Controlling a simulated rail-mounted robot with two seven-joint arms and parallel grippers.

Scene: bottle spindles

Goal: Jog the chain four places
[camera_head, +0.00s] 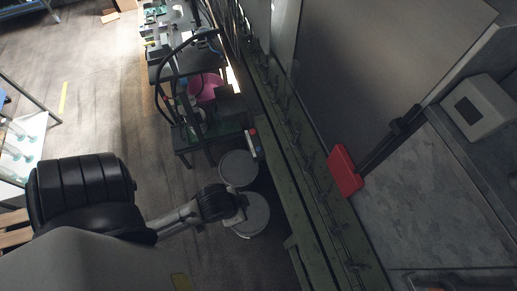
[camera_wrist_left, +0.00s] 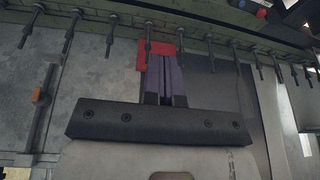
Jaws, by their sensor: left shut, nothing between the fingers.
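The chain (camera_head: 312,165) runs along a green rail beside the wall, with several thin metal spindles standing out from it. In the left wrist view a row of these spindles (camera_wrist_left: 149,38) crosses the top. A small control box (camera_head: 253,144) with coloured buttons sits at the rail's near side; red and blue buttons (camera_wrist_left: 261,13) also show at the top right of the left wrist view. My left gripper (camera_wrist_left: 165,62) is shut and empty, its fingers apart from the chain. In the head view its wrist is above the round bins, left of the rail. My right gripper is out of view.
A red block (camera_head: 345,171) on a dark bar juts from the wall side; in the left wrist view it (camera_wrist_left: 154,48) appears behind my fingertips. Two round pale-topped bins (camera_head: 250,219) stand below my left wrist. A cluttered bench (camera_head: 166,48) is farther back.

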